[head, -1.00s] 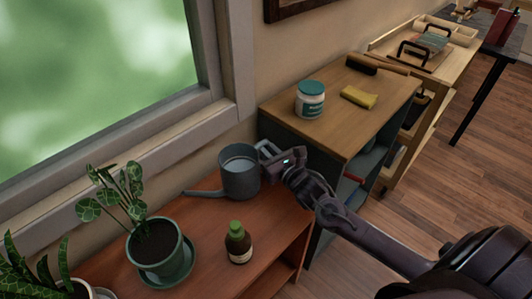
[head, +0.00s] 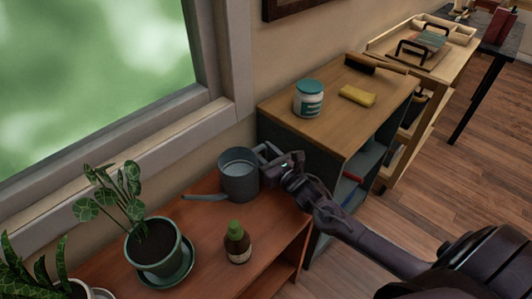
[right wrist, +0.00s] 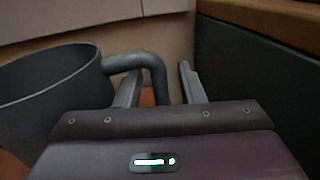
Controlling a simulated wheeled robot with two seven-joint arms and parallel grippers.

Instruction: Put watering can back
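The grey watering can (head: 238,183) stands upright on the red-brown shelf unit (head: 205,262) below the window, its spout pointing left. My right gripper (head: 270,157) is at the can's right side, by its handle. In the right wrist view the can (right wrist: 50,95) is at the left, and its curved handle (right wrist: 158,75) comes down between the two fingers of my right gripper (right wrist: 160,85). The fingers are apart, with visible gaps beside the handle. My left gripper is not in view.
A taller cabinet (head: 285,128) on the right holds a jar (head: 308,99) and a yellow cloth (head: 357,95). Its side is close to my right gripper.

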